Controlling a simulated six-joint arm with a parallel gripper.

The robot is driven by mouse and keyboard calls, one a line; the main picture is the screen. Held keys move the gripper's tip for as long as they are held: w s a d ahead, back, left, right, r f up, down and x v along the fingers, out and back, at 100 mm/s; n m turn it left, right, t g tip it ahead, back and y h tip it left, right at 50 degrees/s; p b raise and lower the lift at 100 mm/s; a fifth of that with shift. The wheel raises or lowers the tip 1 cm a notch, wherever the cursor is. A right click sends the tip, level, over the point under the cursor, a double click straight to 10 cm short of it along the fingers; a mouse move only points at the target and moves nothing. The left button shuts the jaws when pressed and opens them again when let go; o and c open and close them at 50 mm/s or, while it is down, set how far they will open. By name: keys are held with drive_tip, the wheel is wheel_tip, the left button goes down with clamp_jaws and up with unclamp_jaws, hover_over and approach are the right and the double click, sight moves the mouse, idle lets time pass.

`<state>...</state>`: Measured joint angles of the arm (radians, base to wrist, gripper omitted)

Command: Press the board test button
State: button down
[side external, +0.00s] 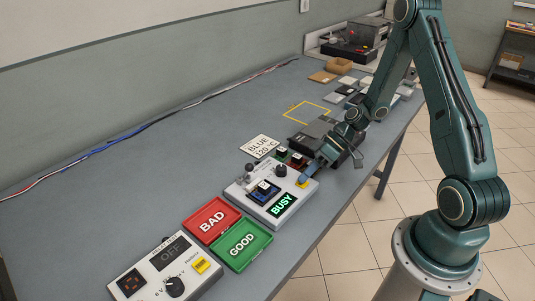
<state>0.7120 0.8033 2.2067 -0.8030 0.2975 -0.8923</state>
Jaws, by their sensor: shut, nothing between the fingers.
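A light grey tester box (244,190) stands near the middle of the bench. It carries a blue part (264,190), a black knob (280,170), a yellow button (303,184) and a lit green display reading BUSY (282,205). My gripper (306,175) is shut and empty, pointing down at the box's right end. Its tips are right at the yellow button and partly cover it; whether they touch it I cannot tell. A second grey box (150,268) at the front left has a display reading OFF and its own yellow button (201,266).
A red BAD tray (212,220) and a green GOOD tray (241,245) lie between the boxes. A card reading BLUE 120 °C (262,146) lies behind the tester. A dark box (318,132) stands close beside my wrist. The bench's left side is clear except for cables (125,130).

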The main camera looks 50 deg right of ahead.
drive_tip(key=shift+r, duration=0.8)
drive_tip(key=shift+r, duration=0.1)
drive_tip(key=shift+r, duration=2.4)
drive_tip(key=r, duration=0.2)
wheel_tip(320, 180, up, 12)
drive_tip(key=h, duration=0.6)
hover_over(306, 182)
drive_tip(key=s+a, duration=0.6)
drive_tip(key=s, duration=0.1)
drive_tip(key=s+r+m+t+h, duration=0.1)
drive_tip(key=s+r+m+h, duration=0.1)
drive_tip(key=s+r+m, duration=0.2)
drive_tip(key=s+r, duration=0.3)
drive_tip(key=s, duration=0.3)
drive_tip(key=shift+s+a+t, duration=0.2)
drive_tip(key=shift+s+t, duration=0.05)
drive_tip(key=shift+t, duration=0.15)
